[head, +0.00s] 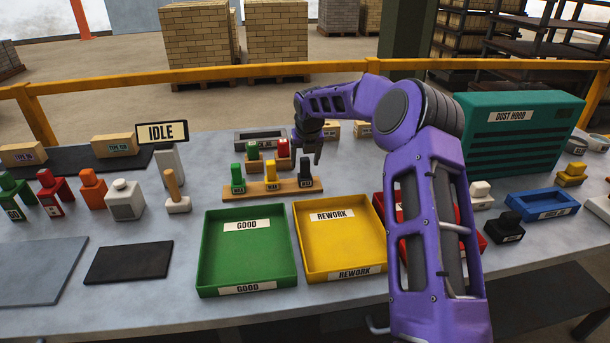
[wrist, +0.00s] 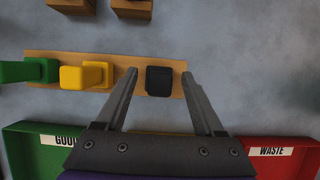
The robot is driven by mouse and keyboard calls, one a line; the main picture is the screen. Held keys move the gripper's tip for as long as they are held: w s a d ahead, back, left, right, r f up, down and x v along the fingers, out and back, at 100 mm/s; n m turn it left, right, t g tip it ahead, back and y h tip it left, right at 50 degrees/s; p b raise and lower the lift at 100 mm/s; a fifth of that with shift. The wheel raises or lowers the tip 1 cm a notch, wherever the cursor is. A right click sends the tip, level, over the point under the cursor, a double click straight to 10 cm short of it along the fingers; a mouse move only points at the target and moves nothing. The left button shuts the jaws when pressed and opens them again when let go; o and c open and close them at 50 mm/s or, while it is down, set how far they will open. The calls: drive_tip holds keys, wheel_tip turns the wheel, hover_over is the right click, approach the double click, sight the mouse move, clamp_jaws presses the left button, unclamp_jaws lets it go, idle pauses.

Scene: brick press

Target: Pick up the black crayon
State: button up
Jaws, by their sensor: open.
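The black crayon (head: 305,172) stands upright at the right end of a wooden holder (head: 262,193), beside a yellow and a green crayon. In the wrist view the black crayon (wrist: 159,81) shows from above, between the two fingers. My gripper (head: 313,157) is open and empty, pointing down just above the crayon. In the wrist view the gripper's fingertips (wrist: 160,73) lie on either side of it with gaps. The yellow crayon (wrist: 87,75) and green crayon (wrist: 30,71) are left of the left finger.
The green GOOD tray (head: 247,225) and yellow REWORK tray (head: 340,216) lie in front. A red tray is partly hidden by my arm. A sign reading IDLE (head: 161,132) stands left.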

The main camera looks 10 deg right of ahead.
clamp_jaws()
idle(0.4)
